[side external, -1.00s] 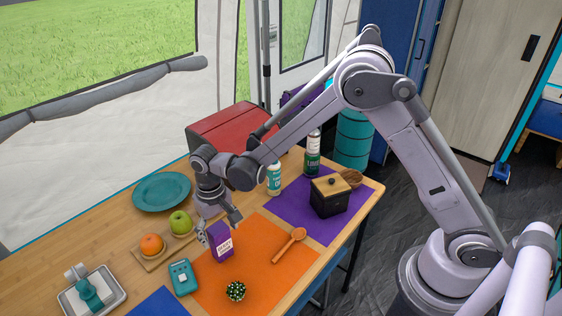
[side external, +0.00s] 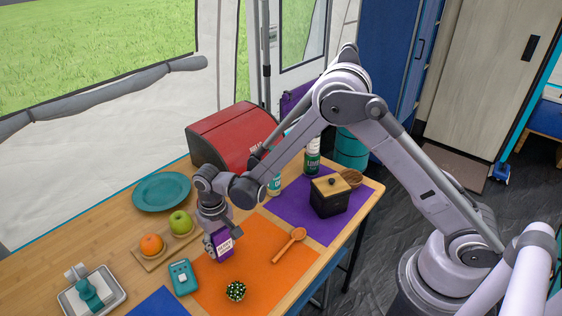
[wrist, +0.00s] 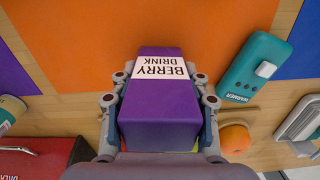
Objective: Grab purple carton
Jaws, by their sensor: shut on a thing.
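The purple carton (side external: 223,246) stands upright at the edge of the orange mat (side external: 262,262) in the side external view. In the wrist view the purple carton (wrist: 160,105) fills the middle, with a white label reading "BERRY DRINK". My gripper (side external: 219,240) is around the carton from above. Its fingers (wrist: 160,92) press on the carton's two sides in the wrist view, shut on it.
A teal device (side external: 183,277) lies close to the carton. An orange fruit (side external: 152,244) and a green apple (side external: 181,223) sit on a board behind. A black canister (side external: 329,199) stands farther right.

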